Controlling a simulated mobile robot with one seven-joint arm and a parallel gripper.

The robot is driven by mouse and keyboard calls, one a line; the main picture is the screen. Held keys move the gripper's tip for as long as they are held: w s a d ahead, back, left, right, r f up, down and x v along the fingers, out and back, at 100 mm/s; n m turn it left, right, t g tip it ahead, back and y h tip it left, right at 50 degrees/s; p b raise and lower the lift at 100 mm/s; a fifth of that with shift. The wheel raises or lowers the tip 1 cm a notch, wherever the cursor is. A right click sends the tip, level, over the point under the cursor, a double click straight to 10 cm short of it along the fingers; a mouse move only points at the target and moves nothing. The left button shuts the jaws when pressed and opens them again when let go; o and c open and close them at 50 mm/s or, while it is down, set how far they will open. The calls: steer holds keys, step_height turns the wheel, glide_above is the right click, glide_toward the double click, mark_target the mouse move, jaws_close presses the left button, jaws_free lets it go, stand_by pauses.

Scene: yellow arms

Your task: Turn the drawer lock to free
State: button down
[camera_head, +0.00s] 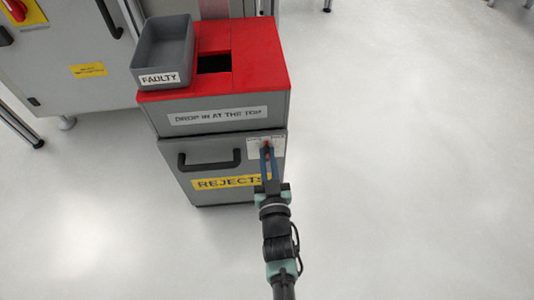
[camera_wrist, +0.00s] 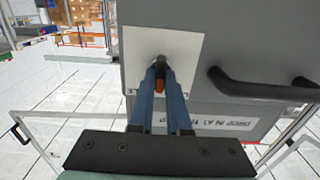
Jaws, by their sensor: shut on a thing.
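The drawer lock (camera_wrist: 161,60) shows in the wrist view as a small dark knob with an orange-red part, on a white plate (camera_wrist: 140,48). My gripper (camera_wrist: 160,76) has its two blue fingers closed around this knob. In the head view the plate (camera_head: 279,143) is at the upper right of the drawer front (camera_head: 200,183), and my gripper (camera_head: 267,152) reaches it from below. The drawer front carries a yellow REJECTS label and looks shut. The fingers partly hide the lock and the plate's lettering, so I cannot tell which mark the lock points to.
A black drawer handle (camera_head: 208,163) sticks out left of the lock in the head view. The red cabinet top (camera_head: 258,55) has a dark opening and a grey FAULTY tray (camera_head: 163,49). A grey machine cabinet (camera_head: 68,55) stands at the left. Floor right of the drawer is clear.

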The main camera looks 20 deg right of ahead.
steer(key=m+p, duration=0.1)
steer(key=m, duration=0.3)
steer(key=shift+d+m, duration=0.1)
steer(key=shift+m, duration=0.2)
steer(key=m, duration=0.4)
steer(key=shift+f+p, duration=0.1)
steer(key=shift+p, duration=0.2)
steer(key=shift+m, duration=0.3)
steer(key=shift+d, duration=0.1)
steer(key=c, duration=0.9)
jaws_free()
steer(key=shift+s, duration=0.1)
steer(key=p+v, duration=0.5)
steer(key=v, duration=0.8)
